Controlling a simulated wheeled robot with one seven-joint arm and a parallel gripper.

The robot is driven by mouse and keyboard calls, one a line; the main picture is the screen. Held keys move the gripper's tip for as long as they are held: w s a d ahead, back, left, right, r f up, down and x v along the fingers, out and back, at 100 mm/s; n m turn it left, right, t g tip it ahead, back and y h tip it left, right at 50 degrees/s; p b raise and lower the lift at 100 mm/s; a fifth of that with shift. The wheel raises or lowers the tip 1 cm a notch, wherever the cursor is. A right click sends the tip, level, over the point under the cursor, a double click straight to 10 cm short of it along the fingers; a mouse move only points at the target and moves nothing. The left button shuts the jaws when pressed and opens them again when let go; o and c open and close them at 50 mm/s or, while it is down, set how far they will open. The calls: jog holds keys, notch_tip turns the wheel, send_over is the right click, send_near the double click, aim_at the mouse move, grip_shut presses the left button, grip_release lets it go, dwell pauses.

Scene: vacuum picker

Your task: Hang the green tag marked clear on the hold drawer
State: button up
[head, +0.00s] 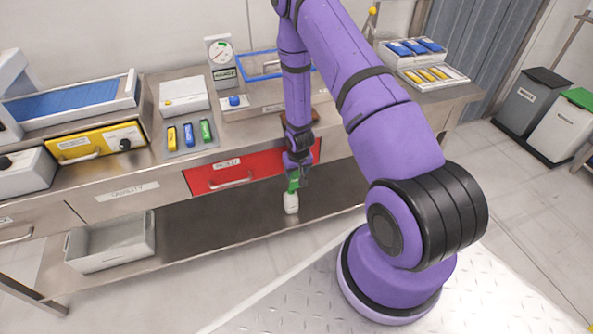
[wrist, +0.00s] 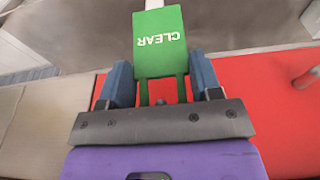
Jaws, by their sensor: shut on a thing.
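My gripper (head: 298,172) is shut on the green tag (head: 293,185), which hangs below it in front of the red drawer (head: 205,180). In the wrist view the tag (wrist: 160,52) reads CLEAR, and its two narrow green legs run down between my gripper's fingers (wrist: 160,85). The red drawer front (wrist: 275,110) also shows there, with part of its handle (wrist: 305,78) to the right. The drawer looks shut. Its small white label (head: 227,164) is too small to read surely, so I cannot confirm that it is the hold drawer.
A grey bin (head: 110,243) stands on the lower shelf at left. Yellow, blue and green pieces (head: 188,133) lie on the counter. A yellow-fronted unit (head: 97,143) is at left. My arm hides the drawer's right part.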

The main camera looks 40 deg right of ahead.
dwell(0.3)
jog(key=o, duration=1)
jog(key=shift+r, duration=0.15)
jog(key=r, duration=0.3)
jog(key=s+r, duration=0.1)
jog(key=r, duration=0.3)
jog(key=s+r, duration=0.1)
jog(key=r, duration=0.2)
jog(key=shift+a+r, duration=0.15)
jog(key=shift+a, duration=0.15)
